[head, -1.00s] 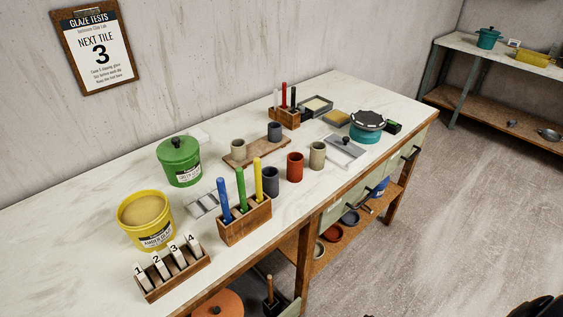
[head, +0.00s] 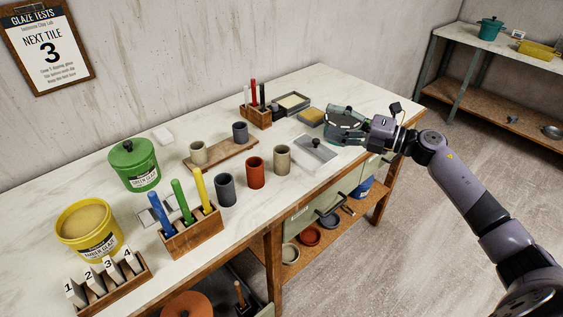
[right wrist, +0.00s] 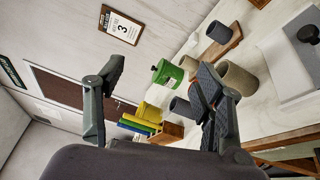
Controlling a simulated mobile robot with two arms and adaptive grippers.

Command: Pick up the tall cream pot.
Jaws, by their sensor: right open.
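The tall cream pot (head: 282,159) stands upright on the bench, at the right end of a row with a red pot (head: 255,173) and a dark grey pot (head: 224,190). My right gripper (head: 340,124) is open and empty above the bench's right part, to the right of the cream pot and apart from it. In the right wrist view the cream pot (right wrist: 238,79) shows beyond the right-hand finger, partly covered by it. The red pot is not clearly visible there. My left gripper is not in view.
A lidded grey tray (head: 315,150) lies between the cream pot and my gripper. A wooden board (head: 221,150) with two short pots stands behind the row. A rack of coloured sticks (head: 191,233) is at the left. My gripper partly covers a teal-based round item.

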